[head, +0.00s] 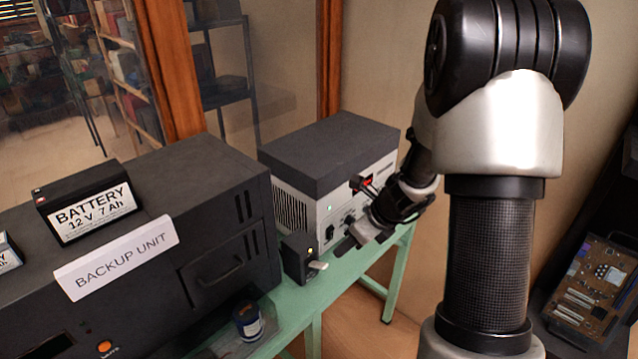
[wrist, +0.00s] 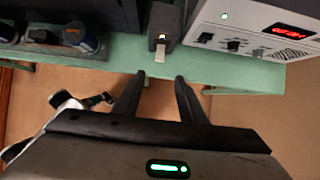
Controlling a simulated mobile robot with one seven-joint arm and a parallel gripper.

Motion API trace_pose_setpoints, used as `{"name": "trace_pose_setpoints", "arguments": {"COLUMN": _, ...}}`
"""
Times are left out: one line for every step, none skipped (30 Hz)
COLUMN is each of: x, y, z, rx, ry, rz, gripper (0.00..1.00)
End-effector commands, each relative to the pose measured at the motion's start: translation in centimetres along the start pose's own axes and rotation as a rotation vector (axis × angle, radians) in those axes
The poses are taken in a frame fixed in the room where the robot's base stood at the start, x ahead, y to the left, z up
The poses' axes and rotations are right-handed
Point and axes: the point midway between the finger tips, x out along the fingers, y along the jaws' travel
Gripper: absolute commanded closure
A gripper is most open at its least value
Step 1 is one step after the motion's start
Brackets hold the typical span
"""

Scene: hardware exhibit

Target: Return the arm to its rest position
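My arm reaches down the right side of the head view and bends back toward the bench. My gripper (head: 352,214) is in front of the grey power unit (head: 310,205) in the head view. In the wrist view my gripper (wrist: 158,80) shows two dark fingers apart with nothing between them. The fingertips point at the edge of the green bench (wrist: 110,53). A small black box (head: 296,262) with a pale tab stands on the bench near the gripper. In the wrist view the box (wrist: 165,18) is just beyond the fingertips, and they look apart from it.
The power unit (wrist: 240,36) with a red display stands close by. A large black cabinet (head: 215,230) at left bears a battery (head: 88,205) and a backup unit sign (head: 118,258). A blue can (head: 248,322) is low on the bench. A circuit-board case (head: 590,290) is at right.

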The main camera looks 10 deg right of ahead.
Motion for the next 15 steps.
{"name": "trace_pose_setpoints", "arguments": {"x": -0.1, "y": 0.1, "z": 0.1, "rx": -0.008, "ry": -0.001, "rz": 0.000, "gripper": 0.62}}
{"name": "trace_pose_setpoints", "arguments": {"x": -0.3, "y": 0.2, "z": 0.3, "rx": -0.023, "ry": -0.003, "rz": 0.001, "gripper": 0.62}}
{"name": "trace_pose_setpoints", "arguments": {"x": -0.8, "y": 0.5, "z": 0.7, "rx": -0.058, "ry": -0.007, "rz": 0.002, "gripper": 0.62}}
{"name": "trace_pose_setpoints", "arguments": {"x": -1.4, "y": 0.8, "z": 1.1, "rx": -0.098, "ry": -0.012, "rz": 0.003, "gripper": 0.62}}
{"name": "trace_pose_setpoints", "arguments": {"x": -2.1, "y": 1.3, "z": 1.6, "rx": -0.152, "ry": -0.016, "rz": 0.005, "gripper": 0.62}}
{"name": "trace_pose_setpoints", "arguments": {"x": -3.3, "y": 2.1, "z": 2.4, "rx": -0.243, "ry": -0.022, "rz": 0.007, "gripper": 0.62}}
{"name": "trace_pose_setpoints", "arguments": {"x": -4.5, "y": 2.8, "z": 3.1, "rx": -0.326, "ry": -0.028, "rz": 0.009, "gripper": 0.62}}
{"name": "trace_pose_setpoints", "arguments": {"x": -5.7, "y": 3.6, "z": 3.7, "rx": -0.420, "ry": -0.033, "rz": 0.009, "gripper": 0.62}}
{"name": "trace_pose_setpoints", "arguments": {"x": -7.4, "y": 5.0, "z": 4.4, "rx": -0.559, "ry": -0.037, "rz": 0.011, "gripper": 0.62}}
{"name": "trace_pose_setpoints", "arguments": {"x": -8.8, "y": 6.0, "z": 4.8, "rx": -0.671, "ry": -0.038, "rz": 0.011, "gripper": 0.62}}
{"name": "trace_pose_setpoints", "arguments": {"x": -10.2, "y": 7.0, "z": 5.1, "rx": -0.783, "ry": -0.037, "rz": 0.011, "gripper": 0.62}}
{"name": "trace_pose_setpoints", "arguments": {"x": -11.9, "y": 8.5, "z": 5.3, "rx": -0.934, "ry": -0.033, "rz": 0.011, "gripper": 0.62}}
{"name": "trace_pose_setpoints", "arguments": {"x": -13.2, "y": 9.4, "z": 5.3, "rx": -1.045, "ry": -0.026, "rz": 0.009, "gripper": 0.62}}
{"name": "trace_pose_setpoints", "arguments": {"x": -14.4, "y": 10.4, "z": 5.2, "rx": -1.156, "ry": -0.019, "rz": 0.008, "gripper": 0.62}}
{"name": "trace_pose_setpoints", "arguments": {"x": -16.0, "y": 11.6, "z": 5.0, "rx": -1.302, "ry": -0.005, "rz": 0.005, "gripper": 0.62}}
